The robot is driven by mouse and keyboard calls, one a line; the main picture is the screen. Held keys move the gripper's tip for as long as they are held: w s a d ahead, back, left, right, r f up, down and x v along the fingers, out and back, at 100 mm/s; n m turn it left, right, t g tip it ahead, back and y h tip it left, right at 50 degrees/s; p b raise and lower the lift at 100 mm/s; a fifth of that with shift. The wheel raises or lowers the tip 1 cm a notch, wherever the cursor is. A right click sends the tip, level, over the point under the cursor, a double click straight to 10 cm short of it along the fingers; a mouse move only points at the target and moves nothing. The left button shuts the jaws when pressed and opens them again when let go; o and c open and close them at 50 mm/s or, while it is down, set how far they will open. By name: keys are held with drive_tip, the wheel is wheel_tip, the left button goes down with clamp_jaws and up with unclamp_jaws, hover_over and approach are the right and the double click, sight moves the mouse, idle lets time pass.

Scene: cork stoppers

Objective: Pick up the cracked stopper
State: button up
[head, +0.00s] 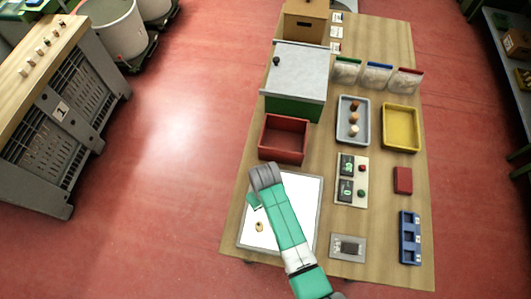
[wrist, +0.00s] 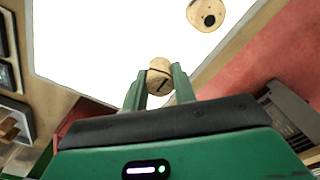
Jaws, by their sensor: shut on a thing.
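In the wrist view my gripper (wrist: 158,84) is shut on a tan cork stopper (wrist: 159,70) with a dark crack-like line across it. The stopper sits between the two green fingertips, over the white lit panel. Another stopper (wrist: 208,13) with a round dark spot is apart from the gripper, at the top of the wrist view. It also shows in the head view on the white panel (head: 298,193). In the head view my gripper (head: 254,201) is above the panel's left part, and the held stopper is hidden there.
An empty-looking red bin (head: 283,138) stands just behind the panel. A grey tray (head: 341,118) with several round pieces, a yellow tray (head: 401,107) and a two-display box (head: 344,200) are to the right. A blue rack (head: 403,253) lies near the right edge.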

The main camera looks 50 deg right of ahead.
drive_tip(key=s, duration=0.5)
drive_tip(key=s+r, duration=0.1)
drive_tip(key=s, duration=0.4)
drive_tip(key=s+r, duration=0.1)
drive_tip(key=s, duration=0.5)
drive_tip(key=shift+d+r+b, duration=0.1)
drive_tip(key=shift+r+b, duration=0.15)
drive_tip(key=shift+b, duration=0.05)
